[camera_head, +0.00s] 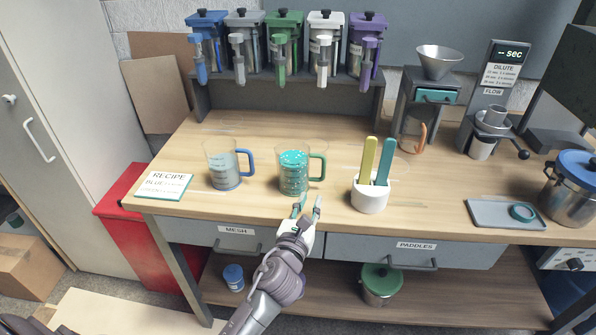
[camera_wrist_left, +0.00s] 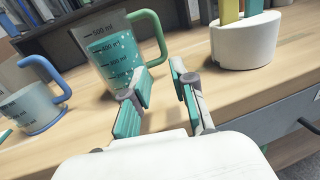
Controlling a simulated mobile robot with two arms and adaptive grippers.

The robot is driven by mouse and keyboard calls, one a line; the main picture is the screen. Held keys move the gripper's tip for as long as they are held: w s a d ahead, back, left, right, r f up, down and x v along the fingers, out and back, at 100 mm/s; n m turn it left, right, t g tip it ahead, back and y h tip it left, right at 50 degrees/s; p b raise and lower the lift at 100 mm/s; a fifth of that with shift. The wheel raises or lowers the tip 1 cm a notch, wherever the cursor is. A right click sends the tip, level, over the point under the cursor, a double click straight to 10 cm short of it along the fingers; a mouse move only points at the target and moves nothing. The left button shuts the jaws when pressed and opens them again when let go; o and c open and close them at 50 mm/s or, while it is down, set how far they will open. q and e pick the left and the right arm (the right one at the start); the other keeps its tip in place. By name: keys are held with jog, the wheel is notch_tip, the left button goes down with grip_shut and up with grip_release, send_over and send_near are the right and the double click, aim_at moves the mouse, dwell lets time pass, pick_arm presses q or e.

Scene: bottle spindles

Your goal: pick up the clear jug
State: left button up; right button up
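Two clear measuring jugs stand upright on the wooden bench. The blue-handled jug (camera_head: 223,168) holds a grey-blue content; it also shows at the left of the left wrist view (camera_wrist_left: 32,108). The green-handled jug (camera_head: 293,173) holds speckled teal content and shows larger in the left wrist view (camera_wrist_left: 112,55). A third jug, with an orange handle (camera_head: 422,134), stands under the funnel unit. My left gripper (camera_head: 308,204) is open and empty at the bench's front edge, just in front of the green-handled jug; its spread fingers show in the left wrist view (camera_wrist_left: 160,72). My right gripper is out of view.
A white holder (camera_head: 369,197) with yellow and teal paddles stands right of the green-handled jug. A recipe card (camera_head: 164,187) lies at the left. A grey tray (camera_head: 492,215) and a steel pot (camera_head: 572,195) are at the right. Bench behind the jugs is clear.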

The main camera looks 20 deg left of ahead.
aim_at(322, 174)
pick_arm(q)
jog(key=w, duration=0.6)
jog(key=shift+w+a, duration=0.1)
jog(key=shift+a, duration=0.1)
jog(key=w, duration=0.4)
jog(key=shift+w+r+p, duration=0.2)
jog(key=shift+w+p, duration=0.1)
jog(key=shift+p, duration=0.05)
jog(key=shift+w+a+f, duration=0.1)
jog(key=shift+w, duration=0.45)
grip_shut()
